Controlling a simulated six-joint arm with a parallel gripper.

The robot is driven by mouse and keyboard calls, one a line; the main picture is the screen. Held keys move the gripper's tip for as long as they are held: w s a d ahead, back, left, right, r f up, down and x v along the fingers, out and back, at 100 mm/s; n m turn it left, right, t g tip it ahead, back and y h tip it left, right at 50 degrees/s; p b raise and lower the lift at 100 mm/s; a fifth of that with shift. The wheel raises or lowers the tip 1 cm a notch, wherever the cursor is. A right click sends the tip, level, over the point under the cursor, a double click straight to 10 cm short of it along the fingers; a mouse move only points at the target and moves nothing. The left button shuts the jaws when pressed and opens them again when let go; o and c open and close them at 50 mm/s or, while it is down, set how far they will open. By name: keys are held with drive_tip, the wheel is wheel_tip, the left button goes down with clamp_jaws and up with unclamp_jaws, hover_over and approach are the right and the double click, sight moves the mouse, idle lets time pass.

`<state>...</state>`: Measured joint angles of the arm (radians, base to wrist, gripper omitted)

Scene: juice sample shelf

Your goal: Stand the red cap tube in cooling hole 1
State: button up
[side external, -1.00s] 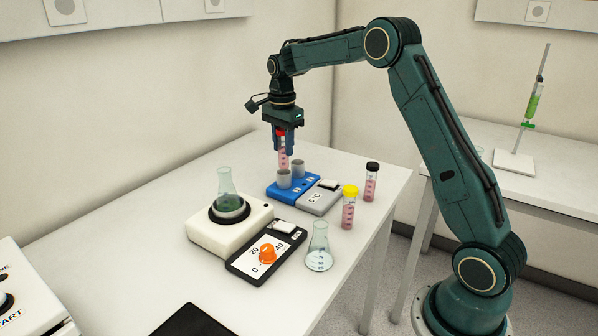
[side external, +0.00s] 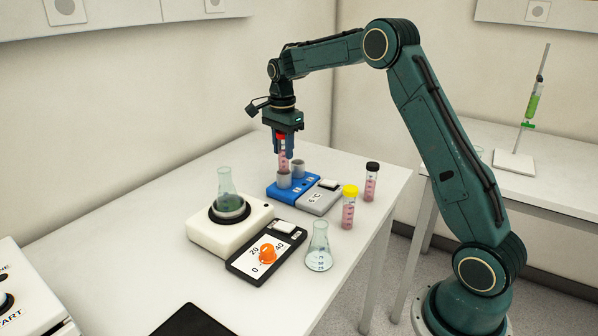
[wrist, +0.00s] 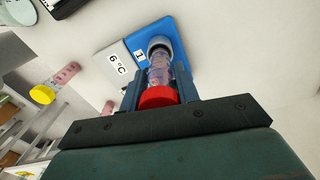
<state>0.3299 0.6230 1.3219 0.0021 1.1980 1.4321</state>
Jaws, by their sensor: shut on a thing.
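The red cap tube (side external: 283,158), with pink contents, hangs upright in my gripper (side external: 283,149). My gripper is shut around its upper part below the red cap. The tube's lower end is at the mouth of the nearer grey cup (side external: 284,181) on the blue cooling block (side external: 275,190). In the wrist view the tube (wrist: 160,75) lines up with a grey cup (wrist: 159,42) beside a label "1" (wrist: 138,58), my gripper (wrist: 160,83) on both sides. I cannot tell how far the tip is inside the cup.
A second grey cup (side external: 298,167) stands close behind. A yellow cap tube (side external: 348,212) and a black cap tube (side external: 371,185) stand to the right. A flask on a white stirrer (side external: 205,225), a dial box (side external: 245,262) and another flask (side external: 319,252) stand in front.

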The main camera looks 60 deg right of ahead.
sight(284, 161)
drive_tip(key=shift+f, duration=2.25)
idle(1.3)
drive_tip(key=o, duration=1.1)
drive_tip(key=shift+r, duration=0.1)
wheel_tip(284, 161, up, 14)
drive_tip(key=shift+f, duration=0.2)
